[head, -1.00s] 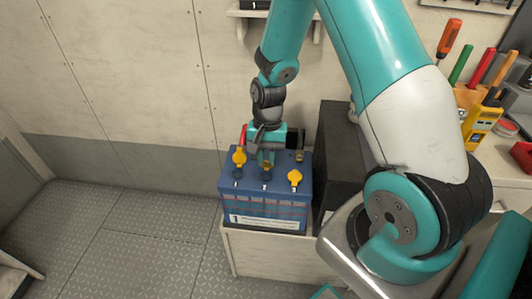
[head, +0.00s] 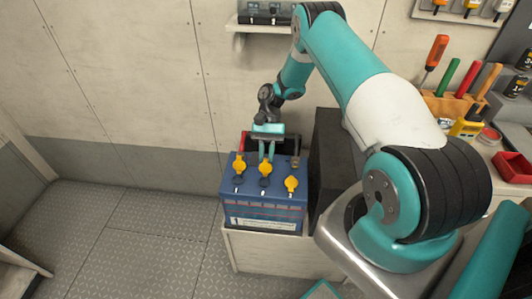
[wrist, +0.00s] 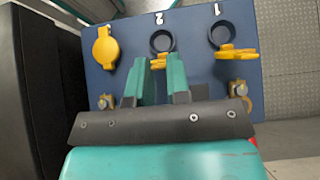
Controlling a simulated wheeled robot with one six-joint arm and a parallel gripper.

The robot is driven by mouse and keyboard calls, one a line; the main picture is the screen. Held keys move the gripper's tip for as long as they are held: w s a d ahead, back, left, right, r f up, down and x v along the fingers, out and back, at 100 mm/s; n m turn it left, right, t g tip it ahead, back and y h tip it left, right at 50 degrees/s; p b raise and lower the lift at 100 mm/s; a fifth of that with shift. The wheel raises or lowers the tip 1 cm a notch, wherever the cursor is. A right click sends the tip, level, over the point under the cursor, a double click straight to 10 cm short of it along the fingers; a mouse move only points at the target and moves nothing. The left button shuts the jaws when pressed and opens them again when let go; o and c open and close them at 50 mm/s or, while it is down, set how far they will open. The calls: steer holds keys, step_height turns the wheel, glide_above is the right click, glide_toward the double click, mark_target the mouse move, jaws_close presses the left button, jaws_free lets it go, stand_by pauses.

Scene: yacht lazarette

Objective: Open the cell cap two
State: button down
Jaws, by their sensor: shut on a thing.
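A blue battery (head: 264,209) stands on a pale box, with three yellow flip caps along its top. Cell cap two (head: 265,168) is the middle one. It stands up off its dark round opening, and in the wrist view its yellow edge (wrist: 158,63) shows between my fingertips. My gripper (head: 267,159) comes down from behind and is shut on it; the fingers (wrist: 160,72) hide part of it. Cap one (head: 239,164) stands open beside its dark opening (wrist: 220,35). The third cap (wrist: 105,47) lies flat over its cell.
Brass terminals (wrist: 238,90) sit at the battery's rear edge, near a red lead (head: 242,141). A black box (head: 328,160) stands close on the right. A bench with tools and a red tray (head: 514,167) is farther right. The floor at left is clear.

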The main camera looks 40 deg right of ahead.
steer(key=shift+f, duration=0.15)
stand_by(0.4)
steer(key=c, duration=1.1)
jaws_free()
step_height(320, 180, up, 20)
steer(key=p, duration=1.8)
